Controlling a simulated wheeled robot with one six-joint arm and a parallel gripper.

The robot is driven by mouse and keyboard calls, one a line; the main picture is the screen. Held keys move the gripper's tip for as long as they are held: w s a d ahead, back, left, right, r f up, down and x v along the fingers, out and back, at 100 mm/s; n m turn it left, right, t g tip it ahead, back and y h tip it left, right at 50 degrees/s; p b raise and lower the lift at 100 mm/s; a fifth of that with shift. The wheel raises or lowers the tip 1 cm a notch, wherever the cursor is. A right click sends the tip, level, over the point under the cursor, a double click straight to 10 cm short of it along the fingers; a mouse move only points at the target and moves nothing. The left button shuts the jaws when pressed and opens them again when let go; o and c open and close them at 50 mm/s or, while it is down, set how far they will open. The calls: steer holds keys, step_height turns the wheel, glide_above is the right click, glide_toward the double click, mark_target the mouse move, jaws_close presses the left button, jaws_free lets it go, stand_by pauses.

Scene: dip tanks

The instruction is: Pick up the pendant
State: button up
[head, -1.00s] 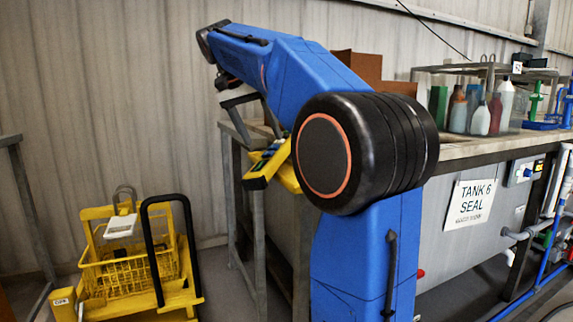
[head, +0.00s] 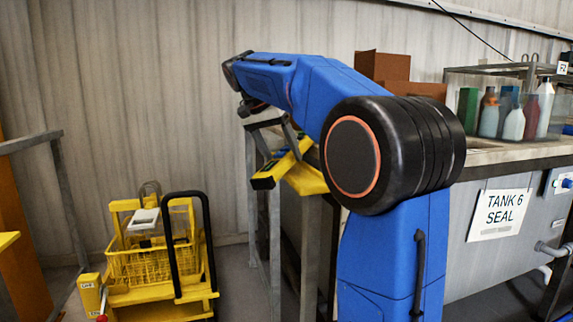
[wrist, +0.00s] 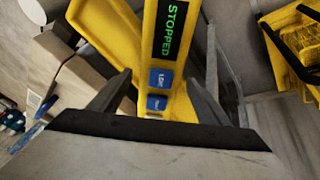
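The pendant is a yellow handheld unit (head: 270,174) with a dark screen reading STOPPED and blue buttons; it also shows in the wrist view (wrist: 176,65). It lies tilted beside a yellow holder-like piece (head: 307,181), at the metal stand near the wall. My gripper (head: 289,138) is over the pendant. In the wrist view its two fingers (wrist: 160,78) are on either side of the pendant, the right one close against its edge, with a small gap showing at the left one. It looks open. The fingertips' contact is not clear.
A yellow cart with a basket (head: 150,265) and black handle stands to the left. A grey tank labelled TANK 6 SEAL (head: 497,214) is at the right, with bottles (head: 514,124) and brown boxes (head: 383,66) above it. Bare floor shows between cart and stand.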

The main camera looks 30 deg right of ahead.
jaws_close()
steer(key=shift+r, duration=0.15)
step_height(320, 180, up, 10)
steer(key=shift+f, duration=0.15)
steer(key=shift+a, duration=0.1)
stand_by(0.3)
